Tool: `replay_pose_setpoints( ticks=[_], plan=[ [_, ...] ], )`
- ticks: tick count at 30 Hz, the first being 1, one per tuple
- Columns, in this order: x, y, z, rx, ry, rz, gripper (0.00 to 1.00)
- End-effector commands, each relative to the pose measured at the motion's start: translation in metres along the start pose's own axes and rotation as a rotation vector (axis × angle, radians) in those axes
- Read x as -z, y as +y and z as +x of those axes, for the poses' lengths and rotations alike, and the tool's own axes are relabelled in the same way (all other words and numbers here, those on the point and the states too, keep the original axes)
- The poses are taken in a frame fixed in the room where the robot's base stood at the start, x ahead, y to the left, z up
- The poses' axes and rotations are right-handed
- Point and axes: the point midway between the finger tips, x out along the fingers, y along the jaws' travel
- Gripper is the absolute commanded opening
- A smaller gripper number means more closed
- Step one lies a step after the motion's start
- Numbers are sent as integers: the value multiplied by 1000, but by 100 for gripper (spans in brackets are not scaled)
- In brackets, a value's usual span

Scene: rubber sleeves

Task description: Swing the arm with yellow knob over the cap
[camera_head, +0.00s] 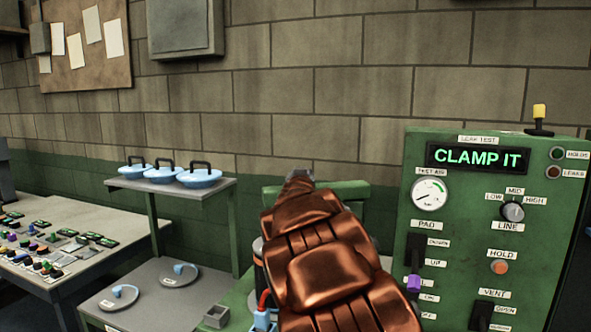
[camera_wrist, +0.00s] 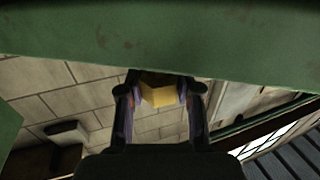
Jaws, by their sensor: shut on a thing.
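In the wrist view my gripper (camera_wrist: 161,88) is shut on a yellow knob (camera_wrist: 158,97), with one dark finger on each side of it. A green beam (camera_wrist: 170,40) crosses the picture just above the fingers and hides the knob's upper part. In the head view my copper-coloured arm covers the gripper and the held knob. Part of a green frame (camera_head: 345,190) shows behind my arm; I cannot tell whether it is the swing arm. The cap is not clearly visible in either view.
A green test panel (camera_head: 420,270) reading "CLAMP IT" stands close on the right, with a yellow-topped lever (camera_head: 540,112) on it. A shelf (camera_head: 200,187) holds several blue lids. A cluttered bench (camera_head: 75,225) is at left. A dark cylinder (camera_head: 258,265) is partly hidden beside my arm.

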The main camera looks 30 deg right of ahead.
Motion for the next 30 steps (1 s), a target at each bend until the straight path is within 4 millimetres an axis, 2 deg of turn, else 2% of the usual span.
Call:
replay_pose_setpoints(
  ticks=[17,18,24,30],
  plan=[
    [3,3,2,-13,7,0,0],
    [3,3,2,-13,7,0,38],
    [2,2,2,-13,4,0,59],
    [1,3,2,-13,3,0,60]
  ],
)
